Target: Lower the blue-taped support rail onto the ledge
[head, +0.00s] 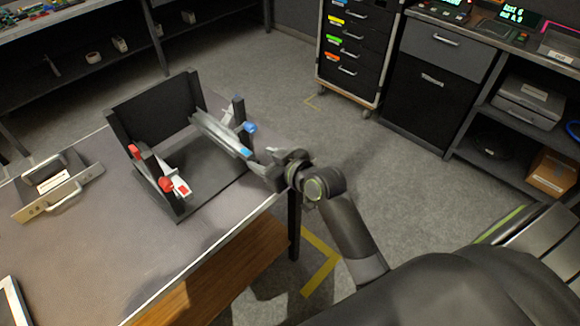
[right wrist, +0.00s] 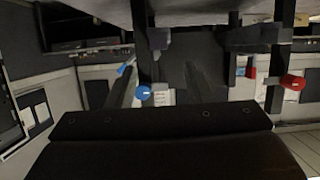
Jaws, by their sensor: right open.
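The blue-taped support rail (head: 218,134) is a grey bar on the right side of a black fixture (head: 155,112); its blue tape (head: 245,152) is at the near end. It looks raised and tilted; whether it touches the ledge is hidden. A blue knob (head: 250,127) sits on the post beside it, and also shows in the right wrist view (right wrist: 143,92). My right gripper (head: 268,160) is open just right of the rail's taped end; I cannot tell whether they touch. My left gripper is not in view.
A metal plate with handles (head: 58,188) lies on the table at left. The table's front edge is clear. A drawer cart (head: 350,50) stands beyond.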

